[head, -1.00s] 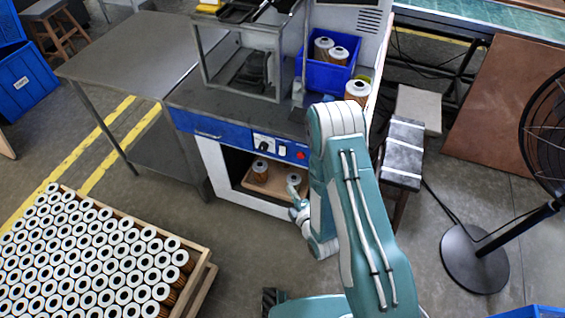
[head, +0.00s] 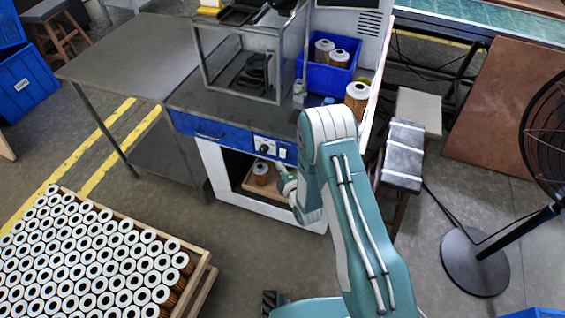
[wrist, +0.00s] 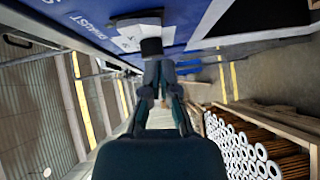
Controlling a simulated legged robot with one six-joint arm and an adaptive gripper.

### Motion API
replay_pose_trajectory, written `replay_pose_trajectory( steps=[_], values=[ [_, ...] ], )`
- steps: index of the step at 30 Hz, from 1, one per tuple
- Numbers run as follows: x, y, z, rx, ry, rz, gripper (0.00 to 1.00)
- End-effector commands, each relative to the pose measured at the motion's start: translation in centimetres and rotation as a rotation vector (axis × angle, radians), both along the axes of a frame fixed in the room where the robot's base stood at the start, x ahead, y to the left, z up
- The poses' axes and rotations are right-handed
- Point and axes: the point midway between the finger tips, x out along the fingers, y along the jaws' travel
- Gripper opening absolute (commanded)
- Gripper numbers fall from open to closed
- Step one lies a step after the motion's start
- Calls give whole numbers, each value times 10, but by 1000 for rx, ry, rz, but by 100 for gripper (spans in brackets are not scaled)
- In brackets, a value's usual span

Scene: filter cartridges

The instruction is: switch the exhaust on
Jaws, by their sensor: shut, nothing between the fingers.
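In the wrist view, the lettering EXHAUST (wrist: 92,19) shows on the blue panel beside a white plate (wrist: 128,35). My gripper (wrist: 153,50) is shut and empty. In the head view, my gripper (head: 285,180) is just below the panel, partly hidden by my arm.
An open compartment with a wooden tray (head: 254,186) and a cartridge (head: 261,172) lies under the panel. A blue bin (head: 325,72) and a cartridge (head: 357,97) stand on the bench. A crate of cartridges (head: 195,290) is at lower left; a fan (head: 475,260) stands right.

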Motion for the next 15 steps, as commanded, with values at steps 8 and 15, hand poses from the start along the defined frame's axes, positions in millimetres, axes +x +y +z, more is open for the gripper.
replay_pose_trajectory(
  steps=[8, 15],
  values=[
    [20, -8, -3, 1, 0, 1, 0],
    [20, -7, -3, 0, 1, 2, 0]
  ],
)
